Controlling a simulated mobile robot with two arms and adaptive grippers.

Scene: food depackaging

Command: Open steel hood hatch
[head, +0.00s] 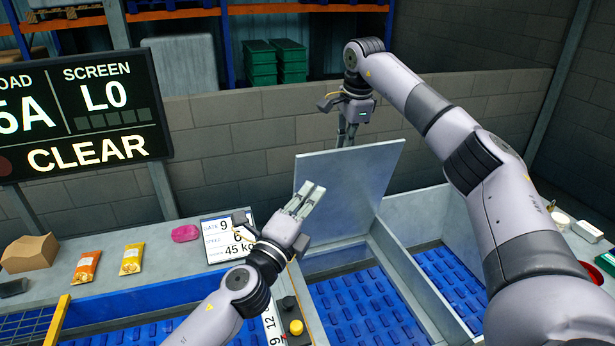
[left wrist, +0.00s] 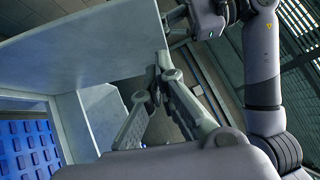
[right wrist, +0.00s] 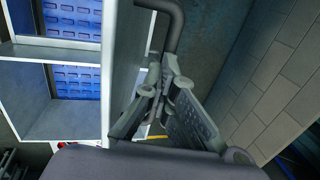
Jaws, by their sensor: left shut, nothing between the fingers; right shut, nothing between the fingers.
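The steel hood hatch (head: 352,185) stands raised, a flat grey panel tilted up behind its bay with the blue belt below. In the left wrist view the hatch (left wrist: 85,45) fills the upper left. In the right wrist view it is seen nearly edge-on (right wrist: 124,60), with a dark bent handle (right wrist: 176,22) beyond my fingers. My right gripper (head: 346,142) is shut and empty at the hatch's top edge, its tips partly hidden behind the panel. My left gripper (head: 318,190) is shut and empty in front of the panel; I cannot tell if either gripper touches it.
Blue belt sections (head: 355,305) lie in the steel bays below. A button box with a yellow button (head: 296,327) stands beside my left forearm. Packets (head: 87,266), a pink item (head: 186,233) and a brown box (head: 30,253) lie on the left ledge. A block wall stands behind.

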